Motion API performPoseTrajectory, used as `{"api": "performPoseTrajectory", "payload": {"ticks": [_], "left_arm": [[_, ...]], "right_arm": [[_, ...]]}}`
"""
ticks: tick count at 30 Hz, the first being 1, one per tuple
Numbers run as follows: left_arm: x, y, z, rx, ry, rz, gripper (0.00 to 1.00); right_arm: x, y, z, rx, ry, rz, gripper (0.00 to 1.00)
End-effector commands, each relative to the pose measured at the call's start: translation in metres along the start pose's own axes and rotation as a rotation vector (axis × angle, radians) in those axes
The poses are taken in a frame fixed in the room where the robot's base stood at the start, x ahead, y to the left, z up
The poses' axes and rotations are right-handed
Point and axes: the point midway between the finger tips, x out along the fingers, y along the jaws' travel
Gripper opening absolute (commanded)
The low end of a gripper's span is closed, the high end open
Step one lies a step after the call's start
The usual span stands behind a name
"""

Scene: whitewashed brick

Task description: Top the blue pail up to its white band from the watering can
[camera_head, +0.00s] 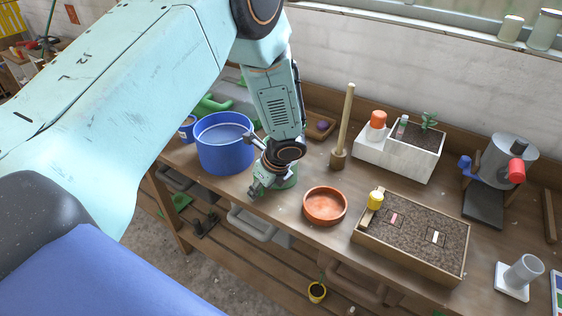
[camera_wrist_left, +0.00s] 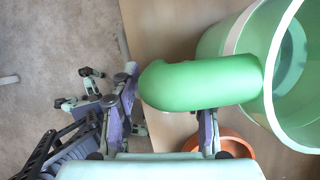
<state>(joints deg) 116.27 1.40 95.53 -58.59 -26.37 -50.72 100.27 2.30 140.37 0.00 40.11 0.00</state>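The blue pail (camera_head: 226,156) stands on the bench left of my left gripper. A pale blue-grey surface shows inside it; I cannot make out its white band. The green watering can (camera_head: 291,181) is mostly hidden behind my left gripper (camera_head: 258,186). In the left wrist view, the can (camera_wrist_left: 228,40) has a pale band, an open top and a thick handle. My left gripper (camera_wrist_left: 168,105) has a finger on either side of this handle, seemingly closed on it. In the wrist view, my right gripper (camera_wrist_left: 78,88) appears at lower left, open and empty, over the floor.
An orange dish (camera_head: 325,206) lies just right of the can. A wooden soil tray (camera_head: 413,238) and a white planter (camera_head: 385,157) stand farther right. An upright wooden rod (camera_head: 344,125) stands behind the dish. A blue mug (camera_head: 187,129) is left of the pail.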

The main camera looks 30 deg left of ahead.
Motion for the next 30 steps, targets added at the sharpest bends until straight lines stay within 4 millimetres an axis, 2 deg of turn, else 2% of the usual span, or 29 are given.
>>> {"api": "performPoseTrajectory", "payload": {"ticks": [2,15,30], "left_arm": [[0.0000,0.0001,0.0000,0.000,0.000,0.000,0.36],[0.0001,0.0002,-0.0001,0.000,0.000,0.000,0.00],[-0.0008,-0.0009,0.0007,-0.002,-0.001,-0.002,0.00]], "right_arm": [[0.0000,0.0000,0.0000,0.000,0.000,0.000,0.40],[0.0001,0.0000,0.0000,0.000,0.000,0.000,0.40],[0.0000,0.0000,0.0001,0.000,0.000,0.000,0.40]]}}
